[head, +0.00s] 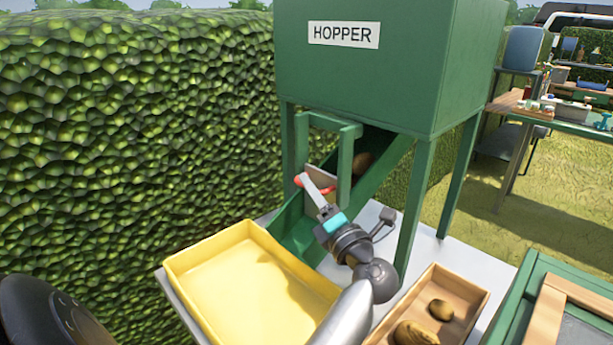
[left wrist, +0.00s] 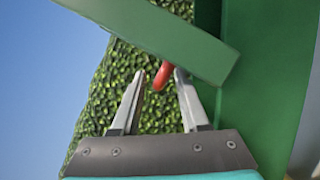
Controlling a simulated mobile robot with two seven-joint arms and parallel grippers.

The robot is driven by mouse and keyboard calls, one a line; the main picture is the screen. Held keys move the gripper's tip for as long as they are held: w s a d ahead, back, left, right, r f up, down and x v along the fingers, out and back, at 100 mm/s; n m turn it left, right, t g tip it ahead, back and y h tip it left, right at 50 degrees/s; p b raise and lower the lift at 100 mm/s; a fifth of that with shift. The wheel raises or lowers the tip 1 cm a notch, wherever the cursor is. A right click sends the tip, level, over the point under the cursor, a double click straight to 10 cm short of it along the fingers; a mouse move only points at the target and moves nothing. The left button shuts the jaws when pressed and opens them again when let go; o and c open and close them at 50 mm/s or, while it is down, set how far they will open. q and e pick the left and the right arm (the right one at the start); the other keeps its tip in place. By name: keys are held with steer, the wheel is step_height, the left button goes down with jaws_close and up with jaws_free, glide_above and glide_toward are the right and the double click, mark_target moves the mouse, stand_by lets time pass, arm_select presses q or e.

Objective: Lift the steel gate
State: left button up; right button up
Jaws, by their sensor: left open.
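The steel gate (head: 316,173) is a grey plate standing across the green chute (head: 372,185) under the hopper (head: 392,70). It has a red handle (head: 299,181), which also shows in the left wrist view (left wrist: 162,76). My left gripper (head: 310,184) is at the gate, partly covering it. In the left wrist view its open fingers (left wrist: 158,82) point at the handle, whose tip lies between the fingertips, close to the right finger. I cannot tell whether they touch. My right gripper is not in view.
A green frame (head: 343,165) stands around the gate, and its bar crosses above my fingers in the left wrist view. A brown potato-like lump (head: 362,161) lies in the chute behind the gate. An empty yellow tray (head: 215,240) sits below. A wooden box (head: 472,288) holds brown lumps. A hedge (head: 130,130) borders the left.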

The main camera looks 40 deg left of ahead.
arm_select(q)
steer(key=shift+w+a+r, duration=0.1)
steer(key=shift+w+a, duration=0.05)
steer(key=shift+a, duration=0.3)
steer(key=shift+d, duration=0.1)
jaws_close()
steer(key=shift+r, duration=0.1)
stand_by(1.0)
